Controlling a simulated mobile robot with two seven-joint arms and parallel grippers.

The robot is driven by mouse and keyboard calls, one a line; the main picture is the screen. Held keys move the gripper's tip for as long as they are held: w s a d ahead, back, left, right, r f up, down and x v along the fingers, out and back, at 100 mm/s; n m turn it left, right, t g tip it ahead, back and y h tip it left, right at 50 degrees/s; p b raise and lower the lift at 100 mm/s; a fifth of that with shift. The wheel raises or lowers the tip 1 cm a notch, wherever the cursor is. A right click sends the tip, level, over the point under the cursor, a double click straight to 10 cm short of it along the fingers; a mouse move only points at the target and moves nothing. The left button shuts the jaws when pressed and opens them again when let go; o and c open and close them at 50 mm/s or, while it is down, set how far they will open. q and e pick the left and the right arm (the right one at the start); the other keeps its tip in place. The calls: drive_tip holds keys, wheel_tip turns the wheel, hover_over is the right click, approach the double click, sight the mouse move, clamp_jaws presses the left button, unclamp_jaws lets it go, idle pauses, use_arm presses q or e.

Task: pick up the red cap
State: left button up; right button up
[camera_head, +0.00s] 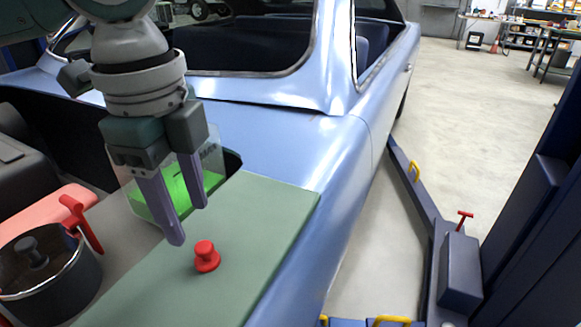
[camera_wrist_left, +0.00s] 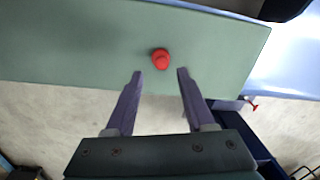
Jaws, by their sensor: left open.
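The red cap (camera_head: 207,256) is a small round knob-shaped piece. It sits on the green board toward its right front part. It also shows in the left wrist view (camera_wrist_left: 160,58), just beyond and between the fingertips. My left gripper (camera_head: 187,224) is open and empty, with its purple fingers pointing down. It hangs above the board, a little to the left of and behind the cap in the head view, apart from it. In the left wrist view the open fingers (camera_wrist_left: 158,71) frame a gap in front of the cap. My right gripper is not in view.
The green board (camera_head: 165,290) is bare around the cap. A clear container with green contents (camera_head: 213,180) stands behind my left fingers. A dark pot (camera_head: 50,285) with red handles is at the left. The blue car (camera_head: 290,150) borders the board. A lift post stands at the right.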

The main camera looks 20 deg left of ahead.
sight(202, 247)
use_arm(q)
wheel_tip(202, 247, down, 2)
drive_tip(key=shift+d+f, duration=0.1)
drive_tip(key=f, duration=0.5)
drive_tip(key=shift+w+b, duration=0.2)
drive_tip(key=shift+b, duration=0.15)
drive_tip(key=shift+c, duration=0.2)
clamp_jaws()
